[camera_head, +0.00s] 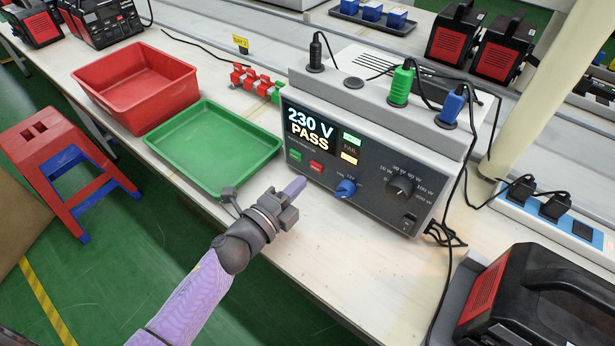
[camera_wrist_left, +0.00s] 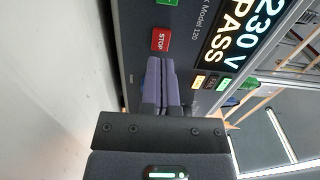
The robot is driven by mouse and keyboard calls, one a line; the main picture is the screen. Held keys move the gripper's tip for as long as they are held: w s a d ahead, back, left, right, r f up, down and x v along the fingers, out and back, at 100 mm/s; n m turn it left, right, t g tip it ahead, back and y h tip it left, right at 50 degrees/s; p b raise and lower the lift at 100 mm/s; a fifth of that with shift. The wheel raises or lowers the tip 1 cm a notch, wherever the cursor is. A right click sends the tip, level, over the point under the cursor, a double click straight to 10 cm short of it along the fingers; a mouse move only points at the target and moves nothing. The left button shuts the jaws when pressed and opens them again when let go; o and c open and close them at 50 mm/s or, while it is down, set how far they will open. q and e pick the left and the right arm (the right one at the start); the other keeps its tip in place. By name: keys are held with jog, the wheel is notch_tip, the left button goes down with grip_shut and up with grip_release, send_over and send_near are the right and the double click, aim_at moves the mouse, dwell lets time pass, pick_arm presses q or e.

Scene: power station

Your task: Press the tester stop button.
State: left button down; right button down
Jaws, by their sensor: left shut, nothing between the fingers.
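The tester (camera_head: 375,150) is a grey box on the bench with a dark front panel. Its display (camera_head: 310,126) reads "230 V PASS". The red stop button (camera_head: 317,167) is at the lower left of the panel, right of a green button (camera_head: 295,156). In the left wrist view the stop button (camera_wrist_left: 160,40) reads "STOP". My left gripper (camera_head: 298,185) is shut and empty, its purple fingers pointing at the panel near the stop button. In the left wrist view the fingertips (camera_wrist_left: 160,62) appear just short of the button's edge. I cannot tell whether they touch the panel.
A green tray (camera_head: 213,182) and a red bin (camera_head: 137,121) are left of the tester. A blue knob (camera_head: 346,188) and a black knob (camera_head: 399,186) are on the panel. A black-and-red power station (camera_head: 530,300) stands at the lower right. Cables run from the tester's top.

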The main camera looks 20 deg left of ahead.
aim_at(315, 168)
pick_arm(q)
jog(key=shift+x, duration=1.6)
pick_arm(e)
jog(key=shift+w+a+f, duration=0.25)
jog(key=shift+a+f, duration=0.2)
pick_arm(q)
jog(key=shift+w, duration=0.1)
pick_arm(e)
jog(key=shift+s+d, duration=0.2)
